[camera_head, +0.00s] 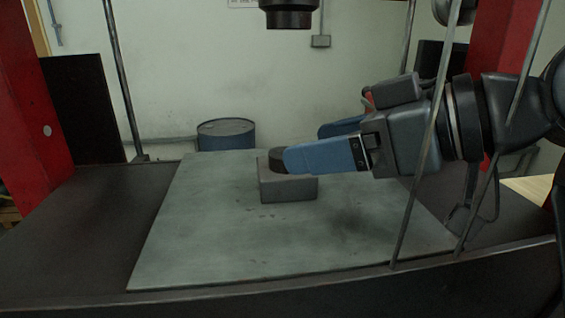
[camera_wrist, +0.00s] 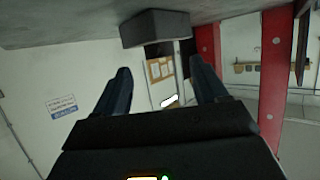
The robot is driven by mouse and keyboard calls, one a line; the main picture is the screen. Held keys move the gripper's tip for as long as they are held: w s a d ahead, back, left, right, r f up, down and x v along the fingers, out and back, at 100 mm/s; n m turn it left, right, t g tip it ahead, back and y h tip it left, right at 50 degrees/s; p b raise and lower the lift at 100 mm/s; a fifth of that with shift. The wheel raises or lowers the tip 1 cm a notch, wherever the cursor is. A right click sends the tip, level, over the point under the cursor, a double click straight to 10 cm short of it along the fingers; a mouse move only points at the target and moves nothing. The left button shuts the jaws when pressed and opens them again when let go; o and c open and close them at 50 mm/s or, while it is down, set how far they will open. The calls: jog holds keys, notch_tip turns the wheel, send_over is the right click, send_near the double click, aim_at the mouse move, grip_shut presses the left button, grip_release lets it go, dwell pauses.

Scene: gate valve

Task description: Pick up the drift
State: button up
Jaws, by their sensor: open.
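No thing here can be plainly told as the drift. A grey block (camera_head: 290,190) lies on the pale plate (camera_head: 215,235), with a dark rounded piece (camera_head: 277,157) at its top, partly covered by my near finger. I cannot tell whether that piece is the drift. My gripper (camera_head: 287,156) reaches in from the right with its blue fingers level, just above the block. In the wrist view, which is upside down, the fingers of my gripper (camera_wrist: 160,68) stand apart with nothing clearly held. The block (camera_wrist: 155,28) shows beyond the tips.
A thin grey rod (camera_head: 425,150) crosses in front of my arm; another (camera_head: 122,80) stands back left. Red posts (camera_head: 28,110) flank the bench. A dark cylinder (camera_head: 288,12) hangs above the plate. A blue drum (camera_head: 226,135) is behind. The plate's front and left are clear.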

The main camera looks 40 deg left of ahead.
aim_at(285, 174)
jog(key=x, duration=0.3)
jog(key=shift+f, duration=0.2)
jog(key=shift+c, duration=0.5)
jog(key=c, duration=1.2)
grip_shut()
jog(key=shift+r, duration=0.15)
